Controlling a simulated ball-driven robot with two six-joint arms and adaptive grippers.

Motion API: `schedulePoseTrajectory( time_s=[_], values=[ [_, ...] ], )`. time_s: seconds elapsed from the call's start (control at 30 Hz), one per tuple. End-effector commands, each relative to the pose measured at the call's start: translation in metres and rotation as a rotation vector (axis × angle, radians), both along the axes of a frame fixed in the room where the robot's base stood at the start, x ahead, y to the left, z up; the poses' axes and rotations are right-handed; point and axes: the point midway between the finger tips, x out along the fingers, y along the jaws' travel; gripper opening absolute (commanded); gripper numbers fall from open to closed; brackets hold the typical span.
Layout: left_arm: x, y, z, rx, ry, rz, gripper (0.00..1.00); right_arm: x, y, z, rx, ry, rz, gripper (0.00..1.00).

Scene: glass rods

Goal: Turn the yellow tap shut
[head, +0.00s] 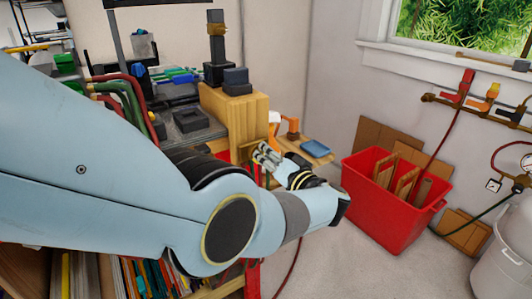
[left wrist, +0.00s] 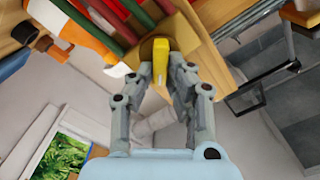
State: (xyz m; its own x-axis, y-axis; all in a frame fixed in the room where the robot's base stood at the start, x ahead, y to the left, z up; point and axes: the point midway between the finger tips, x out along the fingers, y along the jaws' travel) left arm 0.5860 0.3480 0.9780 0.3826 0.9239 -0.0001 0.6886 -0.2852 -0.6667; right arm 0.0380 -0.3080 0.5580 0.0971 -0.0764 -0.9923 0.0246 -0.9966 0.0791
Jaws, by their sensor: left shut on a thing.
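My left gripper (head: 267,156) reaches past the end of the wooden bench in the head view. In the left wrist view the two fingers of this gripper (left wrist: 161,70) are closed on the yellow tap handle (left wrist: 160,56). The handle is a short yellow bar pointing down the picture between the fingertips, with a brown, brass-like part just behind it. In the head view the fingers hide the handle, so I cannot tell its angle to the pipe there. My right gripper is not in view.
A red crate (head: 391,232) with wooden frames stands on the floor to the right. A wall pipe (head: 510,118) carries red and orange handles. A blue pad (head: 316,148) lies on a small shelf beside the gripper. Red hoses (left wrist: 112,35) run close behind the fingers.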

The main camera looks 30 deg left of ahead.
Motion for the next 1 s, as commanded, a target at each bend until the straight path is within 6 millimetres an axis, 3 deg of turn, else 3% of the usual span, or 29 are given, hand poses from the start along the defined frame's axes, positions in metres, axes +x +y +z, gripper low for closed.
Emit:
schedulePoseTrajectory(
  time_s=[0.6,1.0],
  values=[
    [0.0035,-0.0020,-0.0060,0.216,0.526,-0.002,0.00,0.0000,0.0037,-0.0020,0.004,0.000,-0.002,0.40],
    [0.0033,-0.0022,-0.0090,0.305,0.741,-0.002,0.00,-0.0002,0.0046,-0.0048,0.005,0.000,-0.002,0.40]
  ],
)
